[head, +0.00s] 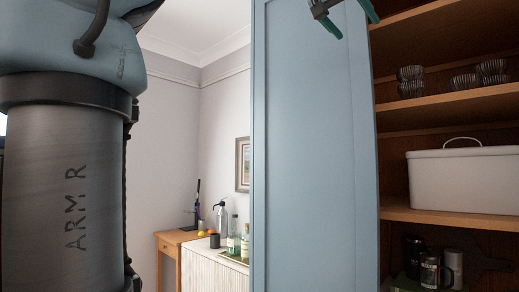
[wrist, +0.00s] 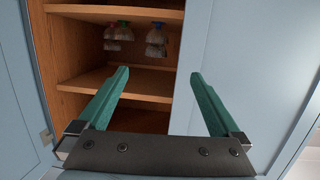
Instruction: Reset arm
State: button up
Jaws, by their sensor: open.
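My gripper (head: 356,28) is at the top edge of the head view, in front of the upper part of a blue cupboard door (head: 312,160). Its green fingers are spread apart with nothing between them. In the wrist view my gripper (wrist: 159,75) is also open and empty, and the fingers point towards the wooden cupboard inside (wrist: 140,82). A blue panel (wrist: 255,60) fills the right of that view. I cannot tell whether the fingers touch the door. Most of my arm beyond the gripper is out of the head view.
The open cupboard at right holds striped bowls (head: 411,80), a white lidded box (head: 463,180) and mugs (head: 430,272) on separate shelves. Bottles (head: 245,243) and a siphon (head: 221,220) stand on a pale sideboard (head: 212,268) beyond the door. Several small items (wrist: 155,42) show inside the cupboard.

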jog(key=w+a+f+n+g+y, duration=0.1)
jog(key=w+a+f+y, duration=0.3)
jog(key=f, duration=0.9)
jog(key=w+a+f+n+g+y, duration=0.15)
jog(key=w+f, duration=0.35)
jog(key=f, duration=0.8)
jog(key=w+a+f+n+g+y, duration=0.1)
jog(key=w+a+f+n+y, duration=0.3)
jog(key=f, duration=0.9)
jog(key=s+a+f+g, duration=0.1)
jog(key=a+f, duration=0.3)
jog(key=f, duration=0.4)
jog(key=s+a+f+g, duration=0.15)
jog(key=a+f, duration=0.25)
jog(key=f, duration=0.4)
jog(key=s+a+f+n+g+y, duration=0.1)
jog(key=s+a+f, duration=0.4)
jog(key=s+f, duration=0.2)
jog(key=s+a+f+n+g+y, duration=0.1)
jog(key=s+a+f, duration=0.4)
jog(key=f, duration=0.3)
jog(key=shift+s+f+g, duration=0.2)
jog(key=shift+s+g, duration=0.2)
jog(key=shift+s, duration=0.45)
